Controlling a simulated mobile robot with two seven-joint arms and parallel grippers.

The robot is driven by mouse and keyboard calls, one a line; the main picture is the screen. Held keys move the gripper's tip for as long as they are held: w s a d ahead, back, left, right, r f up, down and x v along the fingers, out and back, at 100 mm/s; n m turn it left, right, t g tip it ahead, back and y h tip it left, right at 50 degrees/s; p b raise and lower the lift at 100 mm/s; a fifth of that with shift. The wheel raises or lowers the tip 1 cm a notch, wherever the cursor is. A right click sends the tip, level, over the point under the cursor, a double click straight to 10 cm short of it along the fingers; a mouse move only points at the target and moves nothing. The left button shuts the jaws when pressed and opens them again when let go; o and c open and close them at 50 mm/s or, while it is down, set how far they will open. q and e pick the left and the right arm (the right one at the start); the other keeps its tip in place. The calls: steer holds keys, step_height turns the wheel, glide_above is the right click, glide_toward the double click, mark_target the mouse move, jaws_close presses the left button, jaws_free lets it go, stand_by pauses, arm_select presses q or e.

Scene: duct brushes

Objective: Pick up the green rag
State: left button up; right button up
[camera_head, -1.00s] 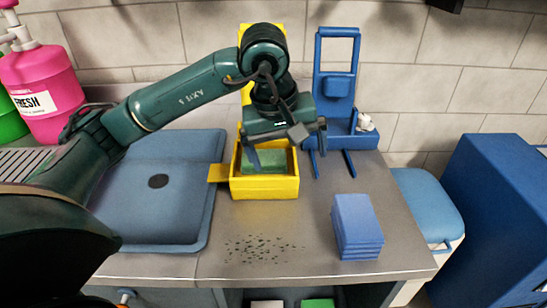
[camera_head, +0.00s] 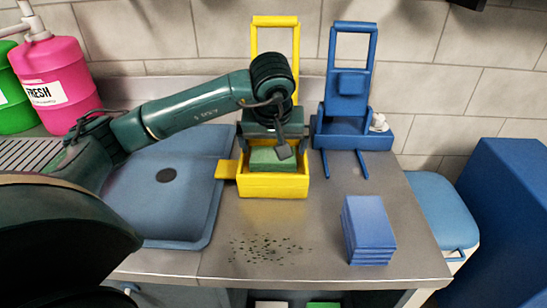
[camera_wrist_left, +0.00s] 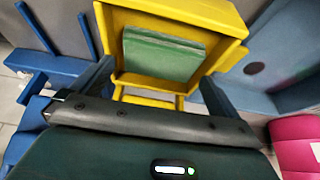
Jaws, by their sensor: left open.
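The green rag (camera_head: 274,161) lies folded in a yellow open-topped box (camera_head: 273,187) on the counter. In the left wrist view the rag (camera_wrist_left: 162,52) lies between the fingers, inside the yellow box (camera_wrist_left: 205,15). My left gripper (camera_head: 274,143) is at the back of the box, by the far edge of the rag. It also shows in the left wrist view (camera_wrist_left: 155,85), with its fingers wide apart and nothing between them held. How close the fingertips are to the rag is hard to tell. My right gripper is not in view.
A yellow frame (camera_head: 275,20) rises behind the box. A blue holder (camera_head: 350,135) with prongs stands to its right. Blue folded cloths (camera_head: 368,228) are stacked at the front right. Dark specks (camera_head: 266,248) lie on the counter. A blue sink (camera_head: 165,205) is left; pink and green jugs stand behind.

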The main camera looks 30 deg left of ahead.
mark_target(274, 154)
arm_select(q)
steer(key=shift+x, duration=1.5)
steer(key=shift+c, duration=0.3)
steer(key=c, duration=0.6)
step_height(274, 154, up, 10)
steer(key=shift+r, duration=0.1)
steer(key=o, duration=0.5)
steer(key=c, duration=0.3)
steer(key=shift+c, duration=0.3)
